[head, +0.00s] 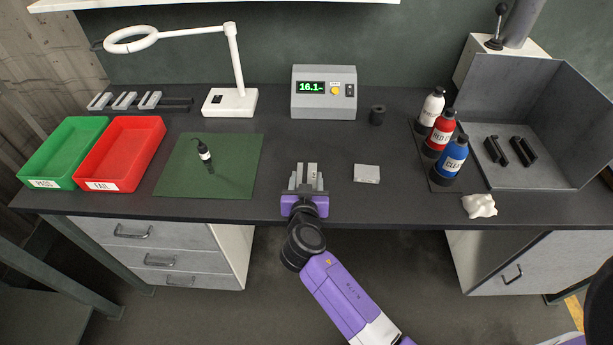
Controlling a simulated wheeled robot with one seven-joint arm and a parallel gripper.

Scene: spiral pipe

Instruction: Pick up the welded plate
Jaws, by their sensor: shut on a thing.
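My gripper (306,183) is over the front middle of the dark bench, pointing away from me. Its fingers are shut on a small light-grey plate (311,170), which stands up between them. It looks like the welded plate, but the fingers hide most of it and no weld can be made out. I cannot tell whether it touches the bench top.
A pale block (367,174) lies right of my gripper. A rack (180,104) holds grey pieces. A meter (324,92) stands behind; bottles (441,132) stand right.

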